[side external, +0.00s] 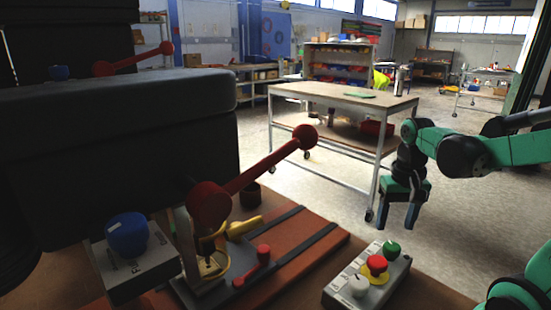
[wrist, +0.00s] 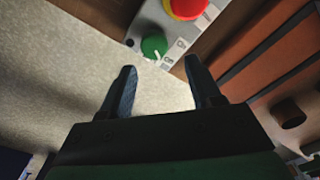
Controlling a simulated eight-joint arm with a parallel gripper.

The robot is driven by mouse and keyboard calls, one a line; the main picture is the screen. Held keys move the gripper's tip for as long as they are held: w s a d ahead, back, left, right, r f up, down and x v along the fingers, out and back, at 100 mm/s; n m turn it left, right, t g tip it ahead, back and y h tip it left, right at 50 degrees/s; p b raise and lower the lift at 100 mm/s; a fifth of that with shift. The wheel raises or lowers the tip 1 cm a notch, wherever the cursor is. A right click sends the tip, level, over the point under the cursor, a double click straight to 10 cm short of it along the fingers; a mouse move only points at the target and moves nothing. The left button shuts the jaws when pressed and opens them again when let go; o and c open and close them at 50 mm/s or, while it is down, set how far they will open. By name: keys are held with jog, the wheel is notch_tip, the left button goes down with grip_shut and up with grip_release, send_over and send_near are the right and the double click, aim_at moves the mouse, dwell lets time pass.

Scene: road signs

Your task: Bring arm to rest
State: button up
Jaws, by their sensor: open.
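My gripper (side external: 398,216) hangs at the right of the side external view, fingers pointing down. It is behind and above the grey control box (side external: 345,290), apart from it. In the wrist view its two fingers (wrist: 160,70) are spread with nothing between them. The box carries a green knob (side external: 391,249), a red button (side external: 376,265) on a yellow base and a white-grey knob (side external: 358,285). In the wrist view the green knob (wrist: 154,46) and red button (wrist: 186,7) lie just beyond the fingertips.
A dark machine (side external: 120,140) with a red ball-ended lever (side external: 262,170) and a blue knob (side external: 127,234) fills the left. An orange-brown plate (side external: 318,240) with dark rails lies on the bench. A wheeled table (side external: 345,97) stands behind. Open floor (side external: 470,215) lies below my arm.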

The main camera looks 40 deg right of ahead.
jog(key=w+a+r+n+t, duration=0.1)
jog(key=w+a+n+t, duration=0.2)
jog(key=a, duration=0.4)
jog(key=w+a+r+n+t, duration=0.1)
jog(key=w+a+n+t, duration=0.1)
jog(key=a+n, duration=0.3)
jog(key=shift+w+a+r+n+t, duration=0.4)
jog(key=shift+a+t, duration=0.5)
jog(key=shift+a, duration=0.1)
